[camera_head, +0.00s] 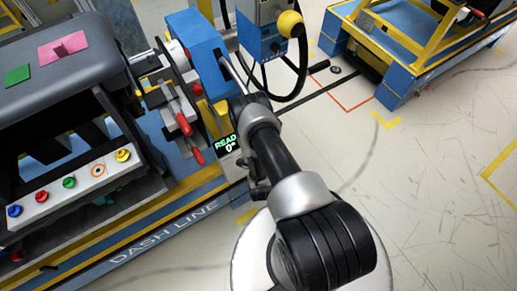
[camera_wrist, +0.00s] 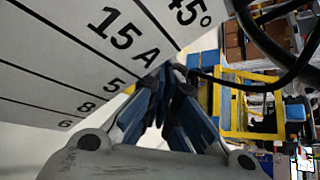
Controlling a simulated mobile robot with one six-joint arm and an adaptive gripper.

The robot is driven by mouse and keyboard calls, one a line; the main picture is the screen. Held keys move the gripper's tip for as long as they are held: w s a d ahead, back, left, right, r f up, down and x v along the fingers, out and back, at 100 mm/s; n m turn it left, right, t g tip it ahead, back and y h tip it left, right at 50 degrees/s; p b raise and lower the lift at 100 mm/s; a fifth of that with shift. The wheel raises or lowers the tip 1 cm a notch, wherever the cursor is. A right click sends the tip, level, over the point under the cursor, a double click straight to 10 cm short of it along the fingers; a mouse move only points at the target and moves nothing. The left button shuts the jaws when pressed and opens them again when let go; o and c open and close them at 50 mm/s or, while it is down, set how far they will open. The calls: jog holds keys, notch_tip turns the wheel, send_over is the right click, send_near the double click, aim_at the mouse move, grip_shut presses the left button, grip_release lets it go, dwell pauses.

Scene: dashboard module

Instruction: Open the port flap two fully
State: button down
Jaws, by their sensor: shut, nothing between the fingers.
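No part I can make out for certain is port flap two. The dashboard module (camera_head: 90,62) stands at the left in the head view, with a green square (camera_head: 17,75) and a pink piece with a raised tab (camera_head: 63,47) on its top. My gripper (camera_wrist: 163,82) is shut and empty in the wrist view, its blue-and-dark fingers meeting at the tips. Its tips are close to the edge of a white panel (camera_wrist: 60,55) marked "15 A" and "45°"; I cannot tell whether they touch. In the head view my arm hides the gripper.
A panel with coloured buttons (camera_head: 80,180) faces the front of the module. Clamps with red handles (camera_head: 180,118), a blue post (camera_head: 197,40) and a display reading 0° (camera_head: 226,145) stand to its right. A blue-and-yellow stand (camera_head: 400,75) is at upper right. The right floor is clear.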

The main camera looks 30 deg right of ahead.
jog(key=r+v, duration=0.1)
jog(key=v, duration=0.7)
jog(key=shift+w+p, duration=0.25)
jog(key=shift+p, duration=0.15)
jog(key=shift+d, duration=0.15)
